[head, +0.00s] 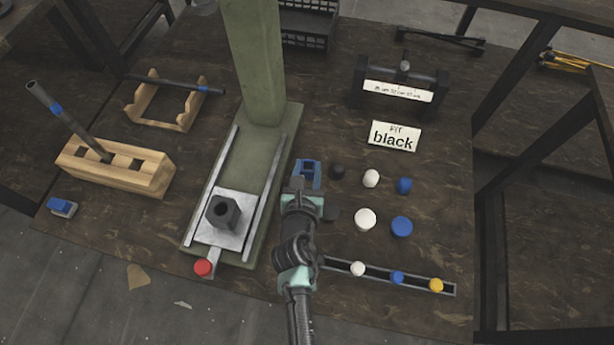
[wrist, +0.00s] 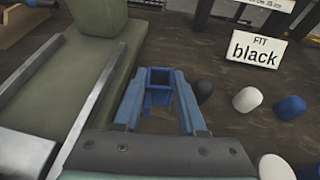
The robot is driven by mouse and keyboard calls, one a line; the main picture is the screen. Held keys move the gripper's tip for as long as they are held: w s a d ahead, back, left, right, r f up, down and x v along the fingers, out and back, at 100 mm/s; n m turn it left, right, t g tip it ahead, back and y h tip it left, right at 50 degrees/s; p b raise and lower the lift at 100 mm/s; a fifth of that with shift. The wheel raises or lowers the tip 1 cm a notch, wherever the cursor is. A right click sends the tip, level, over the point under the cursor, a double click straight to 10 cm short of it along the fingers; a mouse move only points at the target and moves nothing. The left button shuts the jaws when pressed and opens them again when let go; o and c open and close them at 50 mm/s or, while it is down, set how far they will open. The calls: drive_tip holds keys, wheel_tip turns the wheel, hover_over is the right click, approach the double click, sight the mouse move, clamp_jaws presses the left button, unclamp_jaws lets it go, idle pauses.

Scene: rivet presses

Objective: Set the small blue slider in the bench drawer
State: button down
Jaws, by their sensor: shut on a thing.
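My gripper (head: 308,168) is above the bench, just right of the green column's base. It is shut on a small blue piece (wrist: 160,78) with a squared, hollow-looking top, which shows between the fingertips in the wrist view. The fingers are bluish too, so the piece's outline is hard to separate from them in the head view. I cannot tell from its shape whether this is the small blue slider. A blue knob (head: 397,277) sits in a slotted rail (head: 326,263) at the front, between a white and a yellow knob. No open drawer shows.
Black, white and blue caps (head: 401,226) stand right of my gripper. A card reading "FIT black" (head: 393,136) is behind them. The green press (head: 262,90) is close on the left. A wooden block (head: 115,167) and a blue block (head: 62,207) lie farther left.

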wheel_tip(320, 180, down, 3)
drive_tip(key=shift+r+b, duration=0.2)
drive_tip(key=shift+b, duration=0.5)
drive_tip(key=shift+r, duration=0.1)
drive_tip(key=c, duration=0.9)
unclamp_jaws()
drive_tip(key=shift+f, duration=0.2)
drive_tip(key=o, duration=0.4)
